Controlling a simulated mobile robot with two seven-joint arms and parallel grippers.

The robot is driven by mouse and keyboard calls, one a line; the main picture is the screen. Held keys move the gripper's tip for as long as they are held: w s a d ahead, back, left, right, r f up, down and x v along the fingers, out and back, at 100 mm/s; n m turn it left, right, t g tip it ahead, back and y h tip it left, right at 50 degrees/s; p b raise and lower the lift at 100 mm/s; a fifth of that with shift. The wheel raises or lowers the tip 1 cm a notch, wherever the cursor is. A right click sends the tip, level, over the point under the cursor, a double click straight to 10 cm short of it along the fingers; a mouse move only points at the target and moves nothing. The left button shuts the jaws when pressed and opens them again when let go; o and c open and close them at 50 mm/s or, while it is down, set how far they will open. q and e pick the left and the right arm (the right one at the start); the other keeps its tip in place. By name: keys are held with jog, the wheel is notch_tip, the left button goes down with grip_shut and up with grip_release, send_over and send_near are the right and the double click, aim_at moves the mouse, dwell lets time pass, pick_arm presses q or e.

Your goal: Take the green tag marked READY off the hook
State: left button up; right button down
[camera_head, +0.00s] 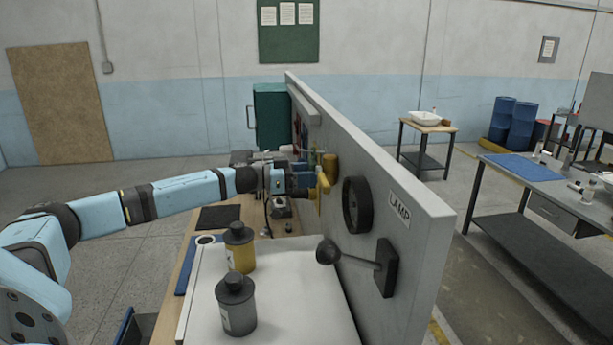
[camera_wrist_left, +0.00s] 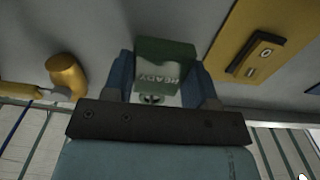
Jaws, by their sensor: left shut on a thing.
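The green tag (camera_wrist_left: 165,50) marked READY shows in the left wrist view, between the two blue fingers of my left gripper (camera_head: 311,181). The fingers are closed on its sides, and the lettering faces the camera. The tag is close to the grey panel (camera_head: 385,175). I cannot make out the hook, or whether the tag still hangs on it. In the head view the gripper is at the panel's left face and the tag is hidden. My right gripper is not in view.
A yellow knob (camera_wrist_left: 67,76) and a yellow plate with a black latch (camera_wrist_left: 262,48) flank the gripper. Nearer on the panel are a black wheel (camera_head: 357,204) and a lever (camera_head: 350,257) under the LAMP label. Yellow (camera_head: 239,250) and grey (camera_head: 236,304) canisters stand on the bench.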

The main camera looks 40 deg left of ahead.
pick_arm(q)
jog(key=shift+r, duration=0.15)
jog(key=shift+r, duration=0.5)
jog(key=shift+a+r, duration=0.1)
jog(key=shift+r, duration=0.2)
